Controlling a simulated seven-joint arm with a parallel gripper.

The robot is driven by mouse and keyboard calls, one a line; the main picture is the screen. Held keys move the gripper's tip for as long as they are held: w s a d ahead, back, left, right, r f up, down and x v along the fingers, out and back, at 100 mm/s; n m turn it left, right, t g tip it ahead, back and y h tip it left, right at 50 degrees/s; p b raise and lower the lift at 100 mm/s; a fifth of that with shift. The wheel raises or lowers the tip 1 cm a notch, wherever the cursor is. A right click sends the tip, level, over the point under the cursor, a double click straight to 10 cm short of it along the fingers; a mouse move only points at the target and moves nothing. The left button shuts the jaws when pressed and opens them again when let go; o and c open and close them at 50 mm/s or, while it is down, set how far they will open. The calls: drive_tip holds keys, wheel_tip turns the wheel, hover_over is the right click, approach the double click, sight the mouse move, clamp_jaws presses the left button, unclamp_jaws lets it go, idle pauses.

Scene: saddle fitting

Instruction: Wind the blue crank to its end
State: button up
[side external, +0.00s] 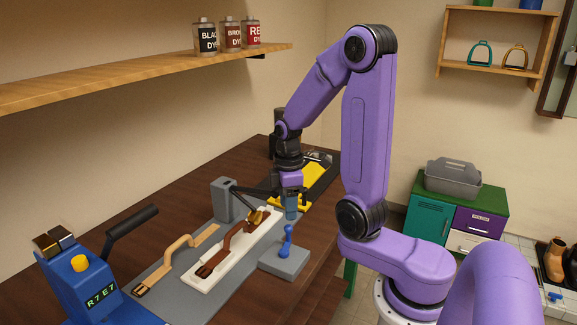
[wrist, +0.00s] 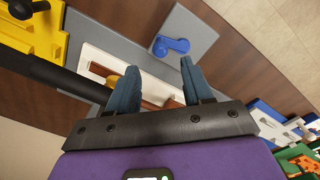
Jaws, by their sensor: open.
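The blue crank (side external: 286,245) stands on a grey block (side external: 291,265) near the table's front edge. In the wrist view the crank (wrist: 171,45) lies ahead of the fingertips, on its grey block (wrist: 203,37), as a round hub with a short arm. My gripper (side external: 291,212) hangs just above the crank in the side view, with blue fingers pointing down. In the wrist view my gripper (wrist: 159,65) has its two fingers apart with nothing between them. The fingers look clear of the crank; the exact gap is hard to tell.
A white board (side external: 205,285) with a brown strap (side external: 228,252) lies beside the crank block. A tan strap (side external: 175,262) lies on the grey mat. A grey post (side external: 223,200) with a dark arm stands behind. A blue machine (side external: 88,285) with a black lever is at left.

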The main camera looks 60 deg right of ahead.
wheel_tip(320, 180, up, 11)
idle(0.4)
drive_tip(key=shift+s, duration=0.1)
drive_tip(key=s+d+f+m+t+y, duration=0.1)
drive_tip(key=s+d+f+m+y, duration=0.45)
drive_tip(key=f+m, duration=0.4)
drive_tip(key=s+d+f+m+t+y, duration=0.2)
drive_tip(key=s+d+f+m+y, duration=0.35)
drive_tip(key=m, duration=0.75)
drive_tip(key=m+t+y, duration=0.1)
drive_tip(key=m+t, duration=0.9)
drive_tip(key=m, duration=0.4)
approach(288, 233)
drive_tip(key=shift+n, duration=0.25)
drive_tip(key=x, duration=0.9)
drive_tip(key=shift+w+d+r, duration=0.1)
drive_tip(key=shift+w+r, duration=0.05)
drive_tip(key=shift+w, duration=0.45)
